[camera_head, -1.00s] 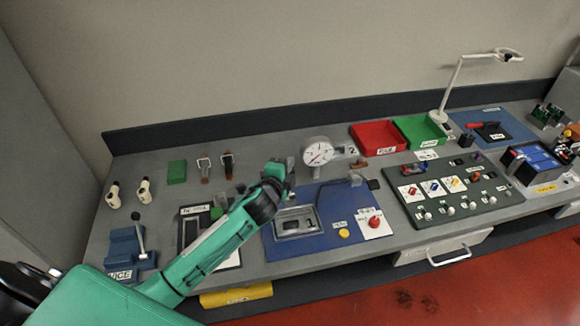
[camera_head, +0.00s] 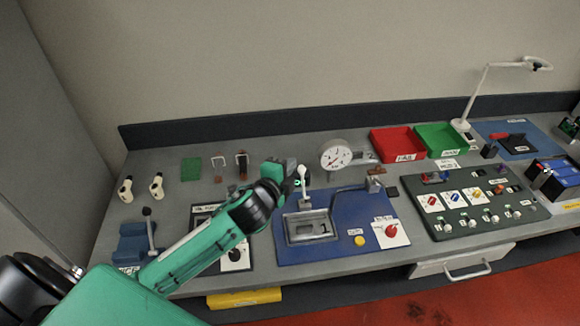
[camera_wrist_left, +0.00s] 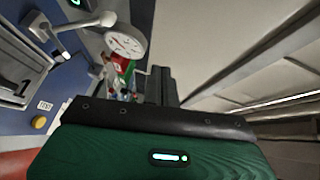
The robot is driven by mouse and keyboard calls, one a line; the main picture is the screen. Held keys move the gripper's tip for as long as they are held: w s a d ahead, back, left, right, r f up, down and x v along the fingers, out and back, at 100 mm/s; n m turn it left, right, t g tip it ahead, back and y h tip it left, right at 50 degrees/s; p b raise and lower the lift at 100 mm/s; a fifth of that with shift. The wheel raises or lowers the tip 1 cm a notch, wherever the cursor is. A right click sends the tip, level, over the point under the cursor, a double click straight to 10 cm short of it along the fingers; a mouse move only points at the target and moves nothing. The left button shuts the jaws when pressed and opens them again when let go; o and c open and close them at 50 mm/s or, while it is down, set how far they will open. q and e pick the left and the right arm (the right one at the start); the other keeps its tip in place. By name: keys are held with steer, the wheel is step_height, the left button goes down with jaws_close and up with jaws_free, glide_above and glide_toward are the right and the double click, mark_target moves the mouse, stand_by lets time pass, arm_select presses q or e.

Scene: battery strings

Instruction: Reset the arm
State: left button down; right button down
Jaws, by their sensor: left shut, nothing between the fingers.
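My left arm reaches in from the lower left in the head view. Its gripper (camera_head: 290,170) is above the back of the bench, over the back left of the blue mat (camera_head: 345,239), near a white-handled lever (camera_head: 303,178). The gripper is shut and empty. In the left wrist view the green gripper body (camera_wrist_left: 150,155) fills the lower part, and dark fingers (camera_wrist_left: 160,85) stick up behind it. My right gripper is not in view.
A round gauge (camera_head: 336,157) stands at the back, right of my gripper. Red (camera_head: 397,143) and green (camera_head: 440,138) trays are farther right, behind a control panel (camera_head: 470,203). A blue vise (camera_head: 137,243) is at the left. The wall is behind.

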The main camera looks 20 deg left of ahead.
arm_select(q)
steer(key=shift+f, duration=0.1)
steer(key=s+d+f+n+g, duration=0.1)
steer(key=s+f+n+g, duration=0.35)
steer(key=s, duration=0.65)
steer(key=s+d+f+n+g, duration=0.1)
steer(key=s+f+n+g, duration=0.4)
steer(key=s, duration=0.5)
steer(key=s+d+f+n+g, duration=0.1)
steer(key=s+f+n+g, duration=0.2)
steer(key=s+f+n, duration=0.6)
step_height(320, 180, down, 30)
steer(key=s+m+g+b, duration=0.1)
steer(key=s+m, duration=0.2)
steer(key=m, duration=0.1)
steer(key=s+a+f+g+b, duration=0.1)
steer(key=s+a+f, duration=0.2)
steer(key=s+f, duration=1.5)
steer(key=shift+s+a+f, duration=0.2)
steer(key=shift+s+f, duration=0.05)
steer(key=shift+f, duration=0.5)
